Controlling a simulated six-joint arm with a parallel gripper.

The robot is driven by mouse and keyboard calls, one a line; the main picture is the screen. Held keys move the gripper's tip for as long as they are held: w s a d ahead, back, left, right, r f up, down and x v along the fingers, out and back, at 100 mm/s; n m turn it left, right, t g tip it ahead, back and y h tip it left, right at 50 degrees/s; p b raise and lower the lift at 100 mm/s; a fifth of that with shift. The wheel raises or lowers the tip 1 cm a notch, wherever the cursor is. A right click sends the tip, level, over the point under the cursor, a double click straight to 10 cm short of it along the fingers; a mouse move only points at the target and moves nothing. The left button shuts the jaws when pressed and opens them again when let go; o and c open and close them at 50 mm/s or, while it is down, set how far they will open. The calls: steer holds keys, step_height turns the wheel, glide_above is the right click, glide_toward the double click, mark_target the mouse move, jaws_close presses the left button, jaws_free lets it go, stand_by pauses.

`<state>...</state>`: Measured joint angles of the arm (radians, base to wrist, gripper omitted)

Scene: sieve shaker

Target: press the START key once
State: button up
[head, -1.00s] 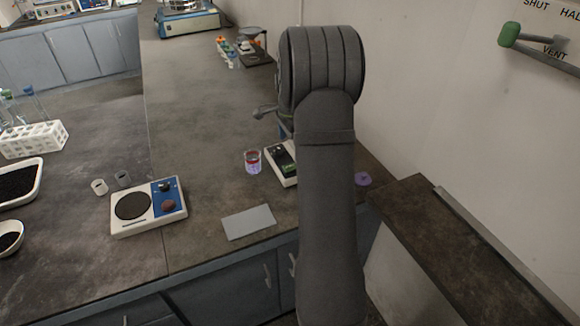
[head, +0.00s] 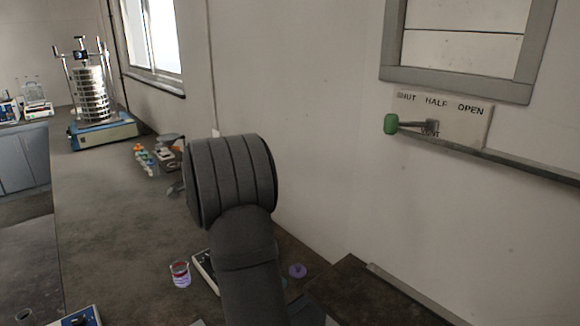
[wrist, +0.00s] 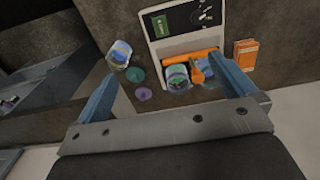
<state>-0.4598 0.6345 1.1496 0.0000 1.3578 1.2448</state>
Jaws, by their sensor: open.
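The sieve shaker (head: 101,133) stands far back on the bench at the left of the head view. I cannot make out a START key. In the wrist view my gripper (wrist: 168,92) is open with nothing between its blue fingers. It is over the near bench, far from the shaker; in the head view my arm hides it.
A white instrument (wrist: 158,48) with a dark face lies beyond the fingers, with small jars around it. A glass with red and purple contents (head: 180,274) stands left of my arm. A green-knobbed vent lever (head: 391,123) is on the right wall.

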jaws_close()
stand_by(0.4)
stand_by(1.3)
